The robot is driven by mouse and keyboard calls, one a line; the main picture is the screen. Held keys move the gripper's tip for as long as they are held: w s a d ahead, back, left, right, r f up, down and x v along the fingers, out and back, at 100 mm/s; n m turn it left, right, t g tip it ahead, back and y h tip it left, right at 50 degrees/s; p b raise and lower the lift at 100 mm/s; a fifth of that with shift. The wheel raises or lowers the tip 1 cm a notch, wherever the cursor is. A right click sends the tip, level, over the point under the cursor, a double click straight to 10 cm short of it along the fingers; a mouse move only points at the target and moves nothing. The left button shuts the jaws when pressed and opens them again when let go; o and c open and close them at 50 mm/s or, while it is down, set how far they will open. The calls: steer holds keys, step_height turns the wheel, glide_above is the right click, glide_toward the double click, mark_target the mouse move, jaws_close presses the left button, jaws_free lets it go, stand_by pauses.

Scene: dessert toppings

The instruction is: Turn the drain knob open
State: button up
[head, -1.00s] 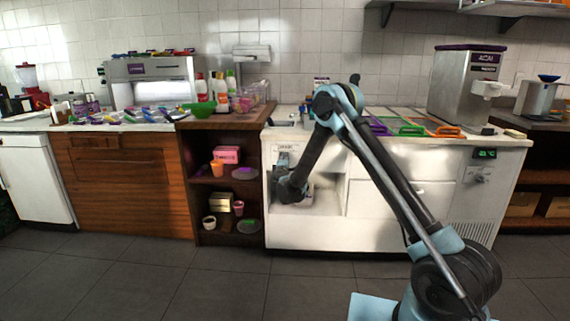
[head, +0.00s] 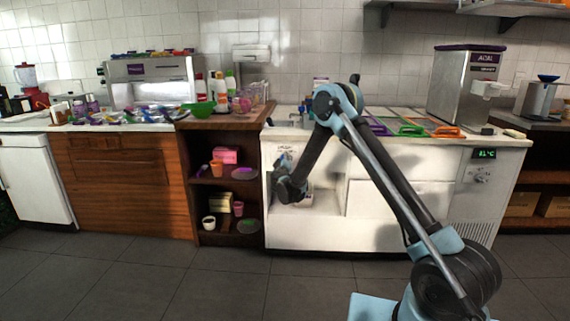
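The drain knob cannot be made out; it may be hidden behind my arm or too small to see. The white counter unit (head: 360,230) has an open recess (head: 322,199) at its left, with a small label (head: 286,149) above it. My arm reaches down into the left part of this recess. My gripper (head: 280,168) is at the recess's left side, below the label. It is small, dark and partly hidden by my wrist, so its fingers and any contact are unclear.
A display panel with a small dial (head: 480,178) is on the unit's right front. Colored-rim topping wells (head: 408,128) and an acai machine (head: 464,87) are on top. A dark shelf (head: 206,229) with cups and boxes stands left of the recess. The floor in front is clear.

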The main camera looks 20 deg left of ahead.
steer(key=shift+d+m, duration=0.1)
steer(key=shift+m, duration=0.2)
steer(key=o, duration=1.1)
steer(key=shift+f, duration=0.1)
steer(key=shift+c, duration=0.2)
steer(key=v, duration=1.1)
steer(key=shift+s, duration=0.4)
